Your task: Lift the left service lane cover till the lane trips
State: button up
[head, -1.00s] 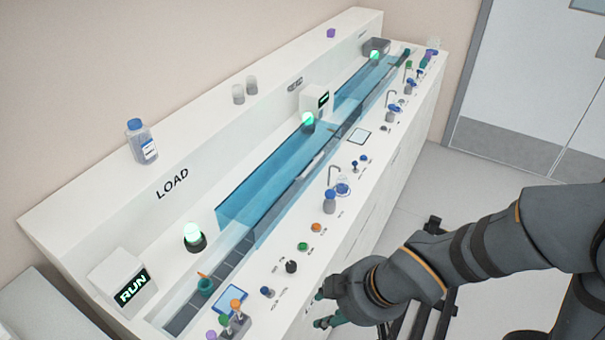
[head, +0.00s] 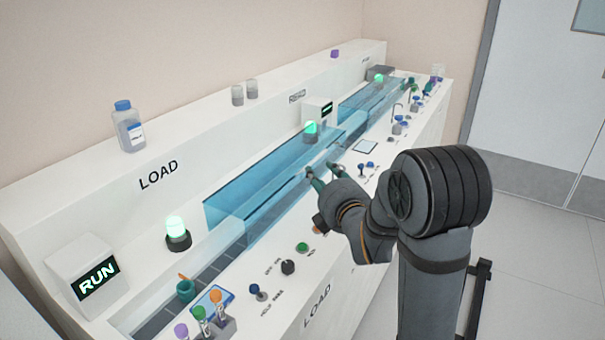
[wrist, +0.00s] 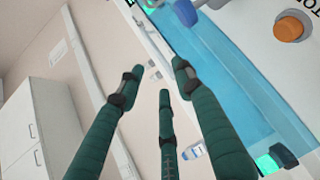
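The left lane cover (head: 240,205) is a clear blue panel over the LOAD section of the track, and it looks shut. My gripper (head: 322,170) is at the front right of this cover, over the counter's front strip. Its green fingers are spread with nothing between them; I cannot tell whether a fingertip touches the cover. In the wrist view the fingers of my gripper (wrist: 155,78) are apart, with blue cover panel (wrist: 225,75) to their right. The beacon (head: 176,230) at the left glows green, and the sign (head: 97,278) beside it reads RUN.
A second blue cover (head: 368,108) lies farther along, past a green beacon (head: 310,130). Knobs and buttons, including a green button (head: 302,247) and a black knob (head: 288,267), stand on the front strip. Capped tubes (head: 200,318) stand at the near end. A bottle (head: 128,130) stands on the back ledge.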

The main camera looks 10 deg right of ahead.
aim_at(313, 162)
jog(key=w, duration=0.3)
jog(key=w+f+p, duration=0.1)
jog(key=w, duration=0.3)
jog(key=w+p, duration=0.1)
jog(key=w, duration=0.2)
jog(key=shift+w+a+f, duration=0.15)
jog(key=shift+a+f, duration=0.05)
jog(key=shift+a, duration=0.15)
jog(key=shift+c, duration=0.5)
jog(key=c, duration=0.7)
grip_shut()
